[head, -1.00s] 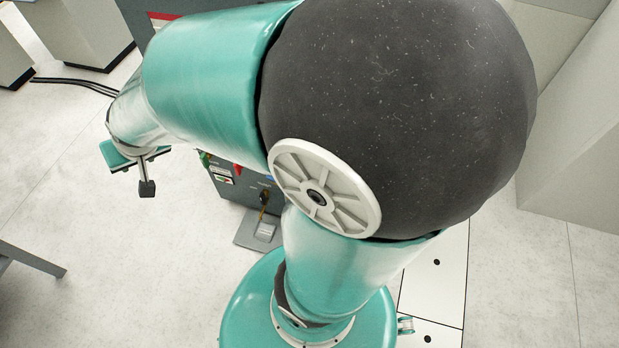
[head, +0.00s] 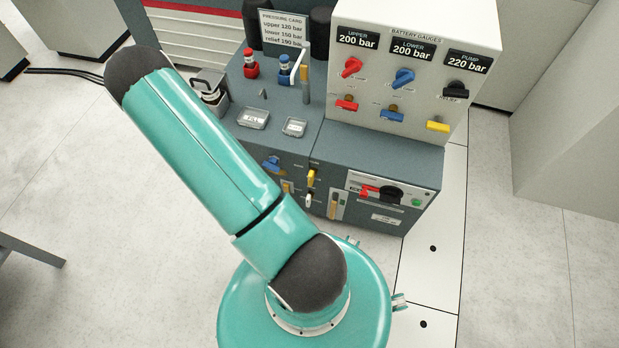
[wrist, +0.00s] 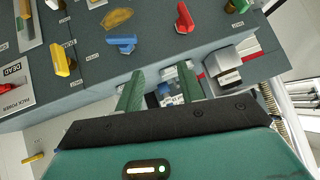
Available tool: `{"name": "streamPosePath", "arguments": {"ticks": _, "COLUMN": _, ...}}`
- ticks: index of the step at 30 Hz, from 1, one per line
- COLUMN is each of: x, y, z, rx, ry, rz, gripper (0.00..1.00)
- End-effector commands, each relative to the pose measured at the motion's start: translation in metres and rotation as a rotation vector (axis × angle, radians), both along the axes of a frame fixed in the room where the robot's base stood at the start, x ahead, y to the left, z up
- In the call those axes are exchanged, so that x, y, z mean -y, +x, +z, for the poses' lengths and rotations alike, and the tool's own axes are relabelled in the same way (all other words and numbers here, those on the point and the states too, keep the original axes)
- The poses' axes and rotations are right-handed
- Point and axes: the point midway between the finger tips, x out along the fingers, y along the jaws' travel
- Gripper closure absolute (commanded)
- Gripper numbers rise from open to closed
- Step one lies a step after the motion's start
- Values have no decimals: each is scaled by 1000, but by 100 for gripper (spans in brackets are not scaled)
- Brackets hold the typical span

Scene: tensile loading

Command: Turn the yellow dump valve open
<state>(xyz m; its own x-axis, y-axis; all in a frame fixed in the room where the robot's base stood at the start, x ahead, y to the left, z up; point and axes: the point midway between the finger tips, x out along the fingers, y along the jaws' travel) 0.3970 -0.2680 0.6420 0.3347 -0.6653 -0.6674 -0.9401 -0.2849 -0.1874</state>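In the head view, a yellow handle (head: 437,124) sits at the lower right of the white gauge panel. Another yellow handle (head: 312,177) is on the dark front console. I cannot read which one is labelled dump. In the wrist view, a yellow handle (wrist: 64,62) stands on a grey panel, up and left of my gripper (wrist: 158,90). My gripper's two green fingers are apart with nothing between them, clear of that handle. In the head view my gripper is out of sight; my arm runs up to the left.
A blue handle (wrist: 122,43) and a red handle (wrist: 185,20) sit near the yellow one in the wrist view. The white panel (head: 470,28) carries gauges and coloured handles. Small trays (head: 253,119) lie on the bench top. Open floor (head: 90,210) is at left.

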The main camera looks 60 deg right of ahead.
Motion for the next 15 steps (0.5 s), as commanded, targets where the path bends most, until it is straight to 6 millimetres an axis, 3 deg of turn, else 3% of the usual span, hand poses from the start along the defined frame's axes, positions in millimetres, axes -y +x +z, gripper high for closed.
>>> {"name": "streamPosePath", "arguments": {"ticks": 1, "x": 7, "y": -22, "z": -20, "rx": -18, "ry": -31, "rz": -33, "gripper": 62}}
{"name": "streamPosePath", "arguments": {"ticks": 6, "x": 25, "y": -90, "z": -64, "rx": -50, "ry": -164, "rz": -117, "gripper": 62}}
{"name": "streamPosePath", "arguments": {"ticks": 12, "x": 32, "y": -166, "z": -94, "rx": -89, "ry": -312, "rz": -164, "gripper": 62}}
{"name": "streamPosePath", "arguments": {"ticks": 15, "x": 31, "y": -189, "z": -99, "rx": -98, "ry": -359, "rz": -169, "gripper": 62}}
